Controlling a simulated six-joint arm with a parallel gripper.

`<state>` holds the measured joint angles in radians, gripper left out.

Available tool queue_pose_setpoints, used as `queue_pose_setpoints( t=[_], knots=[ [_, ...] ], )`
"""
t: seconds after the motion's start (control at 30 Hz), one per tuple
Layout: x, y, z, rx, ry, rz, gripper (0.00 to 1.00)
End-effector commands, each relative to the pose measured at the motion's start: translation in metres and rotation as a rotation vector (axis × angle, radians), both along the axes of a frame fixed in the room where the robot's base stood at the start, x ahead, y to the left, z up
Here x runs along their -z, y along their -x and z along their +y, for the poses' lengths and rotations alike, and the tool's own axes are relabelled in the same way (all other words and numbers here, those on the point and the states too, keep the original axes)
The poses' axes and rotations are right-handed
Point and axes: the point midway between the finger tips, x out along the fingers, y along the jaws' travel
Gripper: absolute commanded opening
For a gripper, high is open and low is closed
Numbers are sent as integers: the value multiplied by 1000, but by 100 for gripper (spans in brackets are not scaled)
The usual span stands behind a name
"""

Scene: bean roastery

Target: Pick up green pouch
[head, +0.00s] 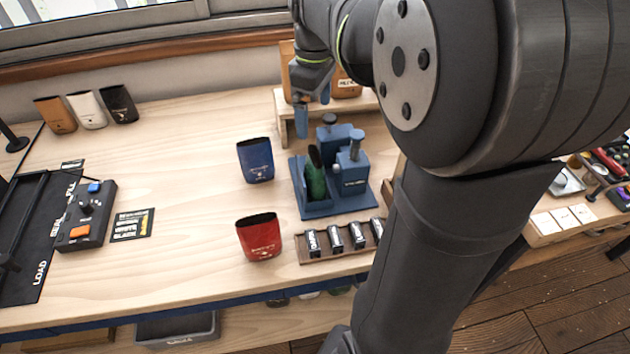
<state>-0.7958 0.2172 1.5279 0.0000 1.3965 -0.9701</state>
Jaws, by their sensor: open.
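The green pouch (315,180) stands upright in a blue fixture (318,208) on the wooden table, in the middle of the head view. It shows as a narrow shape with a dark upper end, close to the fixture's raised blocks. My gripper (313,115) is above and behind the fixture, apart from the pouch. Its blue fingers are spread, with nothing seen between them. My arm comes in from the right and hides part of the table and the shelf behind.
A blue pouch (256,160) and a red pouch (259,237) stand left of the fixture. A rack of dark labelled blocks (335,237) lies in front. Brown, white and black pouches (88,110) stand back left. A control box (86,216) sits at left.

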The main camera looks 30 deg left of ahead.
Motion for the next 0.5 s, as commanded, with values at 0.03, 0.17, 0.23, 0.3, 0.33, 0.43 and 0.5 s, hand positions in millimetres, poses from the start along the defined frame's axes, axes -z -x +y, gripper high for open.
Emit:
queue_pose_setpoints(
  t=[0.03,0.17,0.23,0.3,0.33,0.43,0.5],
  knots=[
    [0,0,0,90,0,0,100],
    [-1,1,0,356,0,0,100],
    [-1,1,0,500,0,0,100],
    [-1,1,0,643,0,0,100],
    [-1,1,0,704,0,0,100],
    [-1,2,0,910,0,0,100],
    [-2,2,0,1052,0,0,100]
  ],
)
